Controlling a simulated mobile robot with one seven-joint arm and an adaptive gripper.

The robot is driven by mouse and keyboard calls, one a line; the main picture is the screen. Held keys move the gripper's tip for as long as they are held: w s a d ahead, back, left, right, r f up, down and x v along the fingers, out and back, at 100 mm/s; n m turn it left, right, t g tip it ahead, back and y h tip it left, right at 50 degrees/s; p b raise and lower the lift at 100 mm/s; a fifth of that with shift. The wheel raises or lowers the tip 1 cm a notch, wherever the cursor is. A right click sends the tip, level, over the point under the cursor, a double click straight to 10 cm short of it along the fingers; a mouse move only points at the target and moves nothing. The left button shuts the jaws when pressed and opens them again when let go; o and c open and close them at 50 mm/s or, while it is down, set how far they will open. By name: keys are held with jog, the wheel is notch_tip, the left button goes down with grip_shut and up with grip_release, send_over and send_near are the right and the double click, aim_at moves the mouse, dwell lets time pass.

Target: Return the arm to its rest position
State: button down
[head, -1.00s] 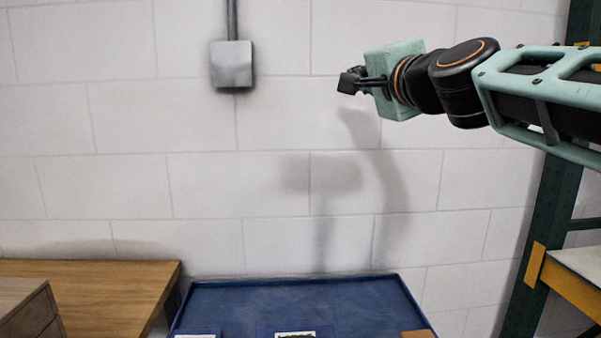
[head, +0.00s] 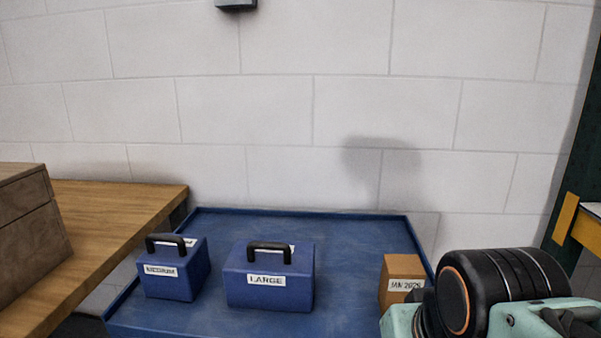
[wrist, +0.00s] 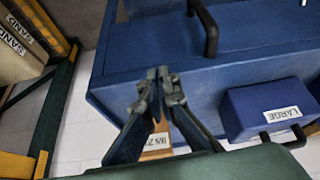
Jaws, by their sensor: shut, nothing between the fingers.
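My gripper (wrist: 160,88) shows in the wrist view with its two fingers brought together and nothing between them. In the head view my arm's wrist part is at the lower right, in front of the tray's right side; the fingertips do not show there. Behind the fingers in the wrist view, a brown box (wrist: 155,153) is partly hidden. The same brown box (head: 403,268) shows in the head view beside my arm, its label partly covered.
A blue tray table (head: 350,235) stands by the wall. It holds a blue case marked MEDIUM (head: 172,285) and a blue case marked LARGE (head: 300,262). A wooden table (head: 110,215) is left. A rack (wrist: 60,110) with sand bags shows in the wrist view.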

notch_tip(320, 180, up, 34)
jog(key=p, duration=3.1)
jog(key=shift+w+a, duration=0.25)
jog(key=shift+a, duration=0.1)
